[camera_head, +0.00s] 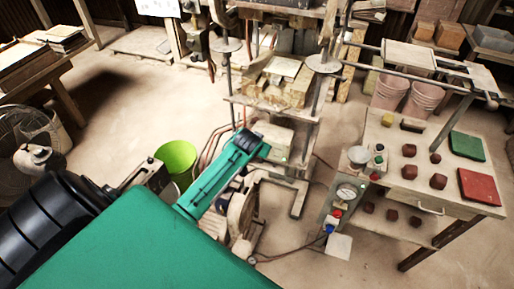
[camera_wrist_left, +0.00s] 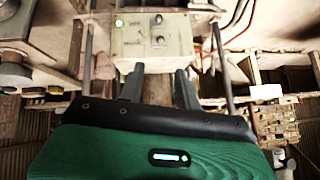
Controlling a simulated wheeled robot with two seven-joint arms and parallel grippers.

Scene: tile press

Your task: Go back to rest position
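My green and black left arm reaches in from the lower left of the head view. I cannot make out its fingers there. In the left wrist view my left gripper (camera_wrist_left: 160,72) shows two dark fingers standing apart with nothing held between them. Beyond the fingertips is a pale control box (camera_wrist_left: 153,35) with a green light and two knobs; I cannot tell how far off it is. The press (camera_head: 284,75) stands at the top centre of the head view, with a block on its bed. My right gripper is in neither view.
A work table (camera_head: 395,180) at the right holds several dark clay lumps, a green tile (camera_head: 467,146) and a red tile (camera_head: 479,187). A gauge box (camera_head: 346,195) stands at its left. A lime bucket (camera_head: 177,157) is beside my arm. Open floor (camera_head: 140,92) lies left of the press.

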